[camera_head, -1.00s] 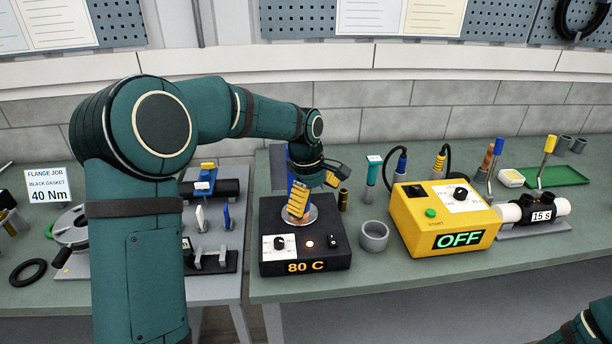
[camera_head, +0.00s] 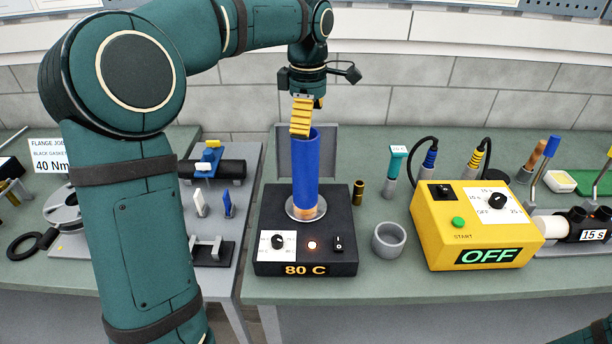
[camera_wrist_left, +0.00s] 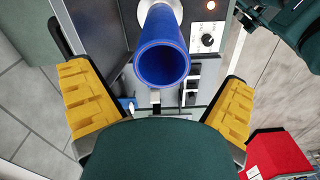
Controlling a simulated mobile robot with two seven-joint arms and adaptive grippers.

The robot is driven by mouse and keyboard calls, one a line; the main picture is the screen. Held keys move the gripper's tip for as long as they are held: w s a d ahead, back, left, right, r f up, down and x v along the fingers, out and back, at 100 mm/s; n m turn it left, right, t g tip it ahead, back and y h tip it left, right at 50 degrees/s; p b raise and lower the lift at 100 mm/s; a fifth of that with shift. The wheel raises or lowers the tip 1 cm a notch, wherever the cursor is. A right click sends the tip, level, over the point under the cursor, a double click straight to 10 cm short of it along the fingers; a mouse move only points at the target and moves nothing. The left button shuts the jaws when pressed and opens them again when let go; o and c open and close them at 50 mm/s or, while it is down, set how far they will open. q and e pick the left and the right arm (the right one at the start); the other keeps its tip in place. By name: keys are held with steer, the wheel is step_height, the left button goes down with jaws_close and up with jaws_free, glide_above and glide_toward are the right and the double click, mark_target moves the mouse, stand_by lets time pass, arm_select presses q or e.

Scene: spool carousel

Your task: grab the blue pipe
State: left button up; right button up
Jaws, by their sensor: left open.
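The blue pipe (camera_head: 306,175) stands upright on the round metal seat of the black 80 C heater (camera_head: 306,243), with an orange band at its foot. My left gripper (camera_head: 301,117) is open, with yellow padded fingers, at the top of the pipe; one finger covers part of its rim in the head view. In the left wrist view the pipe's open end (camera_wrist_left: 162,62) lies between the two widely spread fingers (camera_wrist_left: 157,85), apart from both. My right gripper is out of view.
A grey cup (camera_head: 389,241) and a small brass cylinder (camera_head: 359,191) stand right of the heater. A yellow box (camera_head: 470,235) reading OFF is farther right. A tool board (camera_head: 215,285) lies left, and a grey upright panel (camera_head: 322,140) stands behind the pipe.

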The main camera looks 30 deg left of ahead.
mark_target(306, 146)
arm_select(q)
steer(key=shift+s+a+f+b, duration=0.1)
steer(key=shift+f+b, duration=0.25)
steer(key=shift+f, duration=1.25)
steer(key=shift+s+f+b, duration=0.1)
steer(key=shift+f+b, duration=0.2)
steer(key=shift+f, duration=1.3)
steer(key=c, duration=1.3)
